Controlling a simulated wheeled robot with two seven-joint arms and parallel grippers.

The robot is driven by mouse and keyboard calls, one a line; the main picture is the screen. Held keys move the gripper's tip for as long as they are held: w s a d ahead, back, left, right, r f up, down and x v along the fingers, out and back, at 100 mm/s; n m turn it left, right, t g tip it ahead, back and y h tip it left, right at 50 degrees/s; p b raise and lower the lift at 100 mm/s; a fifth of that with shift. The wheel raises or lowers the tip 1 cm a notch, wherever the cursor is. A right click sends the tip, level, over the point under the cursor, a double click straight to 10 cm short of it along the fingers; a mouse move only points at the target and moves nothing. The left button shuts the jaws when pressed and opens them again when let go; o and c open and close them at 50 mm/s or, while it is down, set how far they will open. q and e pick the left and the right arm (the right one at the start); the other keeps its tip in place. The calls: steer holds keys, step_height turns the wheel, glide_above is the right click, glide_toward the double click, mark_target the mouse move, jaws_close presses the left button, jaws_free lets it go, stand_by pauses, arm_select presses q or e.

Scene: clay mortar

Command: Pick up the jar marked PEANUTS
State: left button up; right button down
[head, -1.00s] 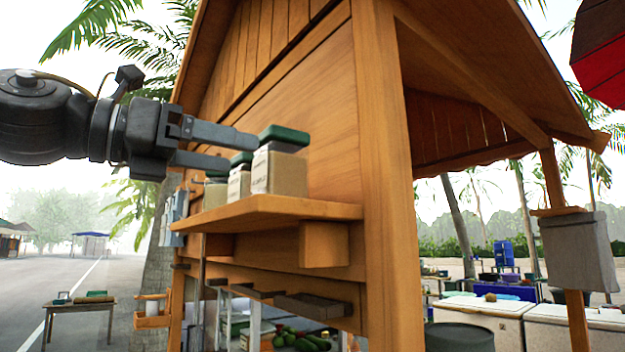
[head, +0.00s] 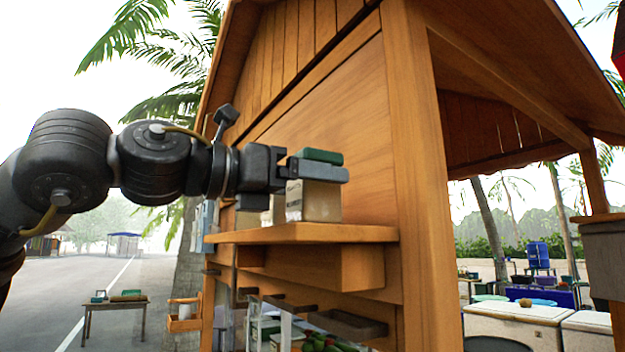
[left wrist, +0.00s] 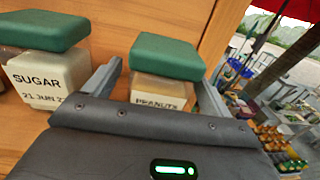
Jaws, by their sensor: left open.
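The PEANUTS jar has a pale body and a green lid. In the left wrist view, the PEANUTS jar (left wrist: 160,92) stands between the two fingers of my left gripper (left wrist: 161,80), with its label partly cut off by the gripper body. In the head view, the jar (head: 320,203) is upright at the near end of the wooden shelf (head: 300,233). My left gripper (head: 318,171) is open there, one finger crossing in front of the jar just below its lid; the far finger is hidden. My right gripper is not in view.
The SUGAR jar (left wrist: 50,80), also green-lidded, stands left of the PEANUTS jar in the wrist view, close to the left finger. The stall's plank wall (head: 345,130) rises behind the shelf. The shelf end right of the jar is clear.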

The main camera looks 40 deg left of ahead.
mark_target(327, 185)
arm_select(q)
steer(key=x, duration=0.3)
steer(key=shift+w, duration=0.15)
steer(key=shift+s, duration=0.25)
steer(key=shift+s+a, duration=0.1)
steer(key=shift+c, duration=0.7)
steer(key=c, duration=1.1)
steer(key=shift+r, duration=0.1)
